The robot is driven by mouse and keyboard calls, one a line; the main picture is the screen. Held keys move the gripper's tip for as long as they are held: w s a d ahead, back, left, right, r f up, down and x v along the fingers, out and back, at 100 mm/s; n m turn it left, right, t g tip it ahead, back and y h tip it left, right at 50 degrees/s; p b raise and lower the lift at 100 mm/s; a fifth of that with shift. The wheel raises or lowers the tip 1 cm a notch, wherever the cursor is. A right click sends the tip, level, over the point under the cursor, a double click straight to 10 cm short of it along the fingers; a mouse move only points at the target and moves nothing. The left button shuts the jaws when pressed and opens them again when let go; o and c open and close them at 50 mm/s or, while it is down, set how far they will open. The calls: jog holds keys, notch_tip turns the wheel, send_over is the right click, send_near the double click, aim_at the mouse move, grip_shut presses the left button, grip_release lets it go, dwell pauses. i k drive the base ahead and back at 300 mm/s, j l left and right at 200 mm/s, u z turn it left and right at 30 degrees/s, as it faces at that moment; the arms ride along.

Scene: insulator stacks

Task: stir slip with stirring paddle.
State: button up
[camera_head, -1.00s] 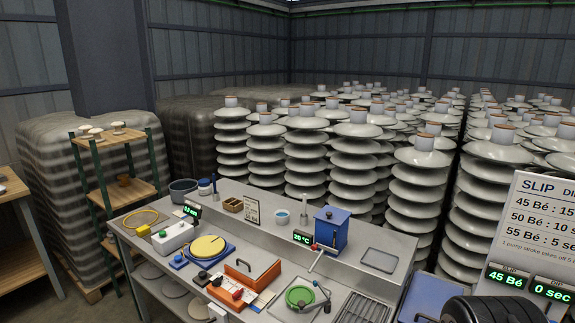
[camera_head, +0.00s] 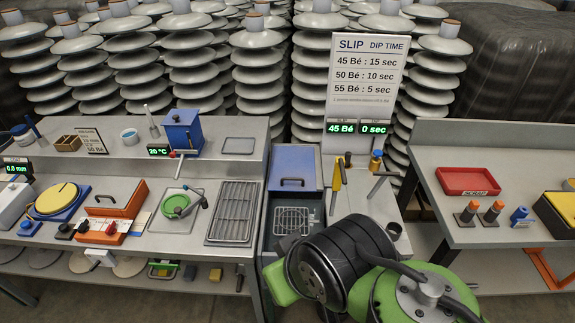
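The slip station stands at centre right. It has a dark tank (camera_head: 268,238) with a blue lid (camera_head: 293,165) behind it and a wire rack (camera_head: 291,219) at its opening. I cannot make out the slip itself. On the pale bench beside the tank stand a yellow-handled tool (camera_head: 338,174) and a grey T-handled tool (camera_head: 381,180). I cannot tell which of them, if either, is the stirring paddle. My black and green arm fills the lower centre right and hides the tank's front. My gripper is not in view.
A sign (camera_head: 366,72) gives dip times; displays below read 45 Bé and 0 sec. A left bench (camera_head: 150,235) holds instruments and a grated tray (camera_head: 233,211). A right bench (camera_head: 490,234) holds a red tray (camera_head: 467,181). Insulator stacks (camera_head: 191,60) crowd behind.

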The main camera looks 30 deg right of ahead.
aim_at(383, 175)
jog(key=z, duration=1.75)
